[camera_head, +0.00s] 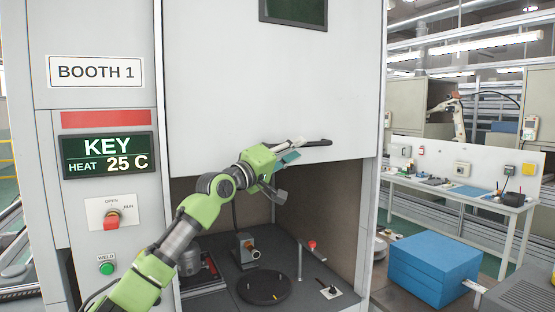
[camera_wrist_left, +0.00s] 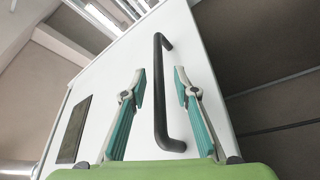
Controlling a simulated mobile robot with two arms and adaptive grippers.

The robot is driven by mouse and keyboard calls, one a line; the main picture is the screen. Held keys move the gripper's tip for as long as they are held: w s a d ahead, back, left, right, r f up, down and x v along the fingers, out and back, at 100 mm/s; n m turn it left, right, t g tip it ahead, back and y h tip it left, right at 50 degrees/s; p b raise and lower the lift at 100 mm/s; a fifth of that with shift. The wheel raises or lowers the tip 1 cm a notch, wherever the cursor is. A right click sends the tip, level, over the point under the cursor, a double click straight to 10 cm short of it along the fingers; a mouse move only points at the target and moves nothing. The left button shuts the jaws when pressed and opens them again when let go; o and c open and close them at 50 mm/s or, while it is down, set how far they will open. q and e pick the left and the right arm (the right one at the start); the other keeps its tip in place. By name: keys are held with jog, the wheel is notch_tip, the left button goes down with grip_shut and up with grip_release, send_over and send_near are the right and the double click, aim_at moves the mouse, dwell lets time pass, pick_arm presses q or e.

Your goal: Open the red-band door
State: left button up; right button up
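The booth with the red band (camera_head: 106,118) has a pale grey door panel (camera_head: 270,95) whose lower edge hangs above an open chamber. A black bar handle (camera_head: 317,143) sits near the door's lower edge. My left gripper (camera_head: 293,148) reaches up to the door at the handle's left end in the head view. In the left wrist view my left gripper (camera_wrist_left: 160,76) is open, with teal finger pads apart on both sides of the black handle (camera_wrist_left: 160,95). Whether a pad touches the handle cannot be told. My right gripper is not in view.
The chamber holds a dark round plate (camera_head: 264,287) and a small red-topped post (camera_head: 311,246). The side panel carries a red switch (camera_head: 112,219) and a green button (camera_head: 107,268). A blue box (camera_head: 435,265) stands right of the booth, before a workbench (camera_head: 455,190).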

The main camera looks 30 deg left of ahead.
pick_arm(q)
jog(key=v, duration=0.7)
jog(key=shift+s, duration=0.3)
jog(key=shift+w+a+f, duration=0.1)
jog(key=shift+a, duration=0.05)
